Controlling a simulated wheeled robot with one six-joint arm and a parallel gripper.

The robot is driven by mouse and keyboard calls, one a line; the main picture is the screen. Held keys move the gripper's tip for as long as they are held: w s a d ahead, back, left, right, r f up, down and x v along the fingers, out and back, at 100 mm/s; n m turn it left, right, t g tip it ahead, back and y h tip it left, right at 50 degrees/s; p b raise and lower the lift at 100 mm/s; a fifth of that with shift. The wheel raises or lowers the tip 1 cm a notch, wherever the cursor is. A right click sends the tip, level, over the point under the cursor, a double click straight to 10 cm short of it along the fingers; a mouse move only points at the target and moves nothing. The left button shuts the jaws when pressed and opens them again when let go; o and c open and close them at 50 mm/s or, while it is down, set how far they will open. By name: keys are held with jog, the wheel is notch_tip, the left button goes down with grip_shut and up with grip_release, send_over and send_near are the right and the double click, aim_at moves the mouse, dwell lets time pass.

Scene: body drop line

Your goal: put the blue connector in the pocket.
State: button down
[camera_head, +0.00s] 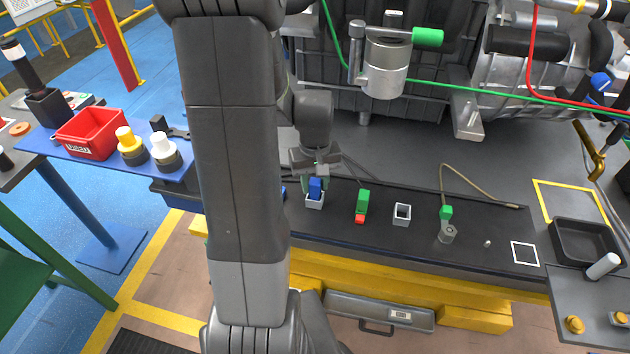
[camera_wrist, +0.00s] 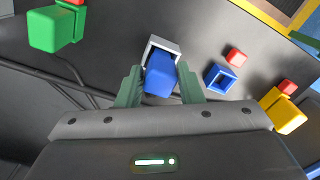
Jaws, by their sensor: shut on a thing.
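The blue connector (camera_head: 316,185) is between the fingers of my gripper (camera_head: 315,180), which is shut on it. In the wrist view the blue connector (camera_wrist: 160,76) sits between the two green fingertips (camera_wrist: 160,86). A light grey square pocket (camera_head: 314,202) is directly beneath the connector. In the wrist view the pocket's rim (camera_wrist: 163,43) shows around the connector's far end. The connector looks upright and lined up with the pocket. I cannot tell how deep its lower end sits, as the connector hides the pocket's inside.
A green and red connector (camera_head: 362,203) and an empty light grey pocket (camera_head: 402,214) stand to the right on the dark bench. The wrist view shows a blue hollow block (camera_wrist: 220,78) and a yellow block (camera_wrist: 282,110) near the right finger. An engine housing (camera_head: 430,55) hangs behind.

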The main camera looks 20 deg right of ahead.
aim_at(315, 181)
jog(key=shift+f, duration=0.25)
jog(key=c, duration=0.9)
grip_release()
jog(key=shift+r, duration=0.1)
notch_tip(315, 181, up, 14)
notch_tip(315, 181, down, 14)
jog(key=shift+r, duration=0.25)
jog(key=shift+f, duration=0.1)
